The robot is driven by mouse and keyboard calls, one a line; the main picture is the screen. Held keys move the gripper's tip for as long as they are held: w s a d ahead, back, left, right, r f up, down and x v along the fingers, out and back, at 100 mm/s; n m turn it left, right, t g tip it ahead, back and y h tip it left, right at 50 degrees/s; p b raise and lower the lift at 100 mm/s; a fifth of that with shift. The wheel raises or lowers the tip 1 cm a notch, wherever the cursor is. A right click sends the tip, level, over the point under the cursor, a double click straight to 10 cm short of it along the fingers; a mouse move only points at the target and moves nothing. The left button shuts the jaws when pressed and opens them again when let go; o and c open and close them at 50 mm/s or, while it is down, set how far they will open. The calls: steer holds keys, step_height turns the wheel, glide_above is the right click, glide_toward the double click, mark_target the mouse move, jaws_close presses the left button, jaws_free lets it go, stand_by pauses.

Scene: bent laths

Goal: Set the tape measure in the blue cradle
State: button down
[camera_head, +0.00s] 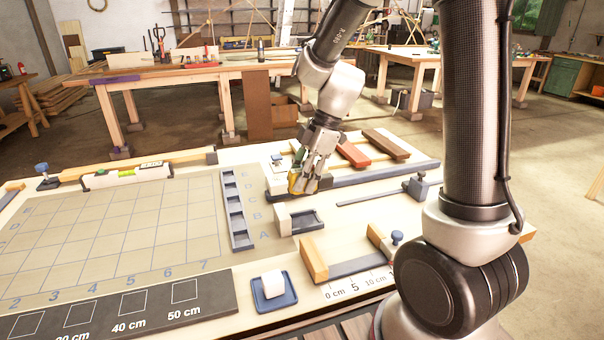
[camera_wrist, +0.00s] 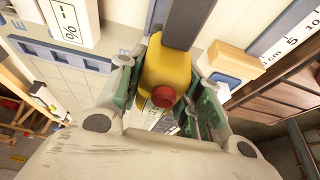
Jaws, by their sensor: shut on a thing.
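The yellow tape measure (camera_head: 296,183) is between the fingers of my gripper (camera_head: 309,185), above the right half of the bench. In the wrist view the tape measure (camera_wrist: 168,68) shows a red round button, and the green-padded fingers (camera_wrist: 165,95) close on its sides. A small dark blue-grey open holder (camera_head: 306,222), with a pale block at its left end, lies just below the gripper in the head view; it looks like the cradle. The tape measure is apart from it. The tape measure's underside is hidden.
A blue tray (camera_head: 262,301) with a white block stands at the front. A slotted rack (camera_head: 238,222) lies left of the holder. A dark rail (camera_head: 372,174) and reddish-brown blocks (camera_head: 353,153) lie behind and right. The gridded board (camera_head: 130,235) is mostly clear.

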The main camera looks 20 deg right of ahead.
steer(key=shift+f, duration=4.65)
steer(key=c, duration=0.9)
jaws_free()
steer(key=shift+r, duration=4)
